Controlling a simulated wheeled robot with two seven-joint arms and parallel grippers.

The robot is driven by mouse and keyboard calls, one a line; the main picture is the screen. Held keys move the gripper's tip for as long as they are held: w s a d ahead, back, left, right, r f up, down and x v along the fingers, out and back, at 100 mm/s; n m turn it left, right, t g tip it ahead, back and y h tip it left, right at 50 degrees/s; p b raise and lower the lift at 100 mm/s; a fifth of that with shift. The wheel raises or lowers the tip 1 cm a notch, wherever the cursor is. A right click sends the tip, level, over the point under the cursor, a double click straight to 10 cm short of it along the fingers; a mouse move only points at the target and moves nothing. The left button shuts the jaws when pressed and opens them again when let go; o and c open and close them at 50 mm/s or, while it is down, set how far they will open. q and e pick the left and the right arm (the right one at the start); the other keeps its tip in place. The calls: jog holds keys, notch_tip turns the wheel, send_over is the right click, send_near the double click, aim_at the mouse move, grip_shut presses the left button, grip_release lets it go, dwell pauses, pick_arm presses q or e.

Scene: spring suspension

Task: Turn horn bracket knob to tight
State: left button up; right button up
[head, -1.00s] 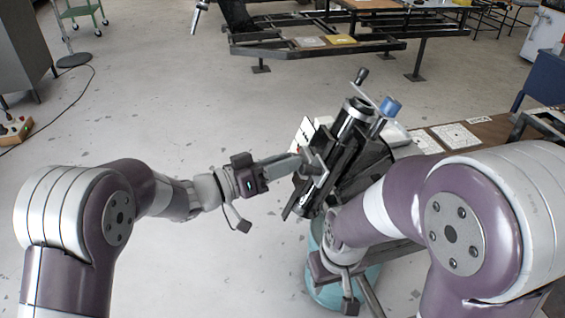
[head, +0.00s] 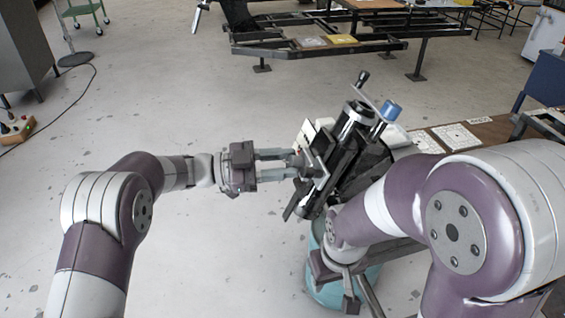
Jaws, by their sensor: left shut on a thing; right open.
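My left gripper (head: 293,163) reaches in from the left. Its two fingers are at the left side of a dark mechanism (head: 345,155) and are shut on a small part there, which I take to be the horn bracket knob; the fingers mostly hide it. The mechanism is tilted, with a grey cylinder at its top, a crank handle (head: 363,78) and a blue knob (head: 391,110). My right gripper (head: 335,285) is low, below the mechanism and in front of a teal round base; it is open, and I see nothing between its jaws.
A brown bench (head: 492,130) with flat plates stands right of the mechanism. A teal round object (head: 325,293) sits on the floor beneath. A dark metal frame (head: 300,45) stands at the back.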

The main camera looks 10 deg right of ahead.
pick_arm(q)
jog(key=m+g, duration=0.1)
jog(key=m, duration=0.2)
jog(key=m+g+y, duration=0.1)
jog(key=m, duration=0.1)
jog(key=shift+w+r+m+y, duration=0.15)
jog(key=shift+m+y, duration=0.15)
jog(key=shift+m, duration=0.1)
jog(key=shift+d+r+m+g+y+p, duration=0.1)
jog(key=shift+m+g+y+p, duration=0.3)
jog(key=shift+m, duration=0.65)
jog(key=shift+m+g+y+p, duration=0.15)
jog(key=shift+m+g+y, duration=0.25)
jog(key=shift+m, duration=0.65)
jog(key=o, duration=1)
jog(key=shift+o, duration=0.2)
